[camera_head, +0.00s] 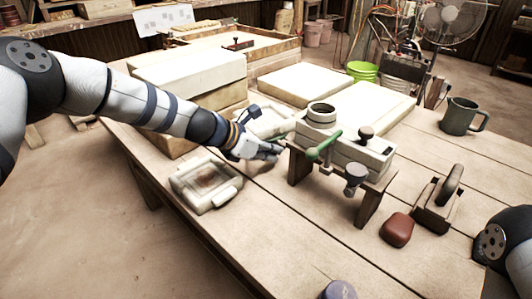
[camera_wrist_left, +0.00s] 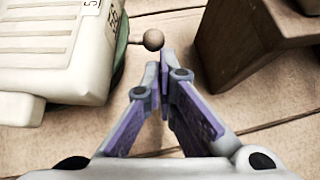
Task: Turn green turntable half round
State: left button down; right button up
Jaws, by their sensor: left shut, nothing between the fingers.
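In the left wrist view a green rim (camera_wrist_left: 122,42) shows at the edge of a pale ribbed block (camera_wrist_left: 50,50) with a printed label. It looks like the green turntable, mostly hidden under the block. A short rod with a brown ball knob (camera_wrist_left: 153,40) sticks out from it. My left gripper (camera_wrist_left: 160,62) is shut and empty, its fingertips just below the knob; I cannot tell whether they touch it. In the head view the left gripper (camera_head: 280,149) is low over the table, beside a pale block (camera_head: 268,122) behind it. My right gripper is out of view.
A stand with a pale box and green lever (camera_head: 325,145) is just right of the left gripper; its wooden leg (camera_wrist_left: 235,45) is close. A pale mould (camera_head: 206,184) lies in front. A red-brown lump (camera_head: 397,230) and a handled tool (camera_head: 436,204) lie right.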

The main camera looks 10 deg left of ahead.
pick_arm(q)
jog(key=shift+w+d+b, duration=0.15)
jog(key=shift+w+d, duration=0.3)
jog(key=shift+d, duration=0.25)
jog(key=shift+w+d+b, duration=0.15)
jog(key=shift+w+d, duration=0.25)
jog(key=shift+d, duration=0.3)
jog(key=shift+w+d, duration=0.1)
jog(key=shift+d, duration=0.05)
